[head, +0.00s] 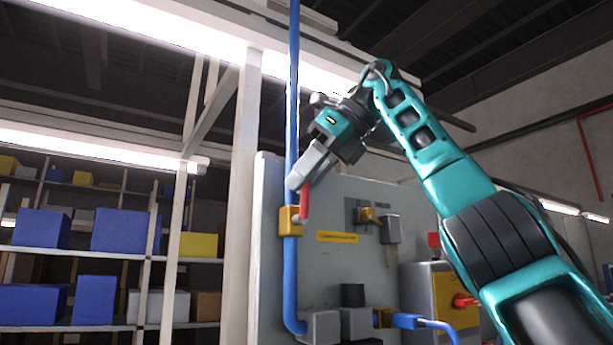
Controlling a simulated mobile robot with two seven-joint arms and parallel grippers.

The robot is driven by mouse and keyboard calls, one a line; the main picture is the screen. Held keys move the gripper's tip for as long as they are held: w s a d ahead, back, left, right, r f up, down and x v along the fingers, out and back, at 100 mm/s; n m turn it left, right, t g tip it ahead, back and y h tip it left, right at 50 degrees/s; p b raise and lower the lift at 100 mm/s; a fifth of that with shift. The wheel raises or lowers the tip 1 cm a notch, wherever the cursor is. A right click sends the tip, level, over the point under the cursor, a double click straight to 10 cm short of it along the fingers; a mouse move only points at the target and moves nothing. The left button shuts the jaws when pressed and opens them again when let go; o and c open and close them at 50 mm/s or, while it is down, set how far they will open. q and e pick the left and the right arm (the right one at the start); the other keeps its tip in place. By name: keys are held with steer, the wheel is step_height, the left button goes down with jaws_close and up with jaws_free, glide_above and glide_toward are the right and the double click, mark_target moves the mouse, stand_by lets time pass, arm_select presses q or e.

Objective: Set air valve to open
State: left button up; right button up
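The air valve is a yellow body (289,222) on a vertical blue pipe (291,265) at the front of a grey panel. Its red lever (304,205) points up, roughly along the pipe. My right gripper (299,180) comes in from the upper right, its pale fingers slanting down to the lever's upper end. The fingers overlap the pipe and the lever's top in the picture. I see them from the side, so the gap between them is hidden, and I cannot tell whether they touch or grip the lever. My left gripper is not in view.
The grey panel (337,268) carries a yellow label, a small yellow-and-grey fitting (371,216) and blocks lower down. A yellow-fronted box (456,297) with a red knob stands at right, behind my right arm. A white post (241,200) rises left of the pipe. Shelves with blue bins (125,231) stand behind.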

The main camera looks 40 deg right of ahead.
steer(key=shift+o, duration=1.4)
steer(key=shift+a, duration=0.1)
steer(key=shift+r, duration=0.1)
steer(key=s+d, duration=0.5)
steer(key=s, duration=0.6)
steer(key=shift+s+d+r, duration=0.3)
steer(key=shift+d+r, duration=0.05)
